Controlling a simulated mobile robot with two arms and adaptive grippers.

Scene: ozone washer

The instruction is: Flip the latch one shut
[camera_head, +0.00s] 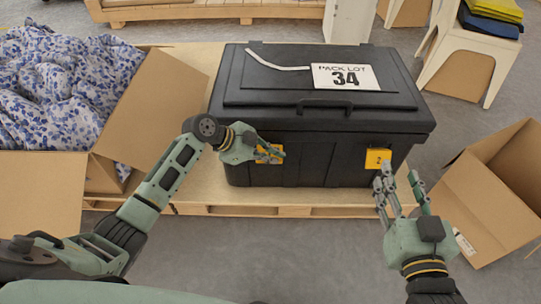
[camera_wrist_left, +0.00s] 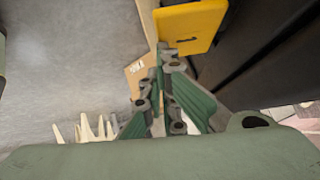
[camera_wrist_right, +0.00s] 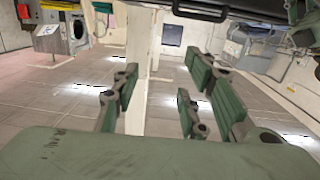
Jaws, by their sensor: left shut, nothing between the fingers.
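A black trunk (camera_head: 300,165) with its lid down stands on a wooden pallet. Latch one, the yellow left latch (camera_head: 262,157), is on its front and partly hidden by my left gripper. My left gripper (camera_head: 280,153) is shut and empty, with its fingertips right at this latch. In the left wrist view a yellow plate (camera_wrist_left: 190,22) lies just beyond the fingertips (camera_wrist_left: 165,50); I cannot tell whether they touch. The yellow right latch (camera_head: 377,158) bears a "2". My right gripper (camera_head: 402,188) is open and empty in front of the trunk's right end.
An open cardboard box (camera_head: 135,110) with blue-patterned cloth stands left of the trunk. Another open box (camera_head: 490,195) is at the right. The pallet edge (camera_head: 290,211) runs along the front.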

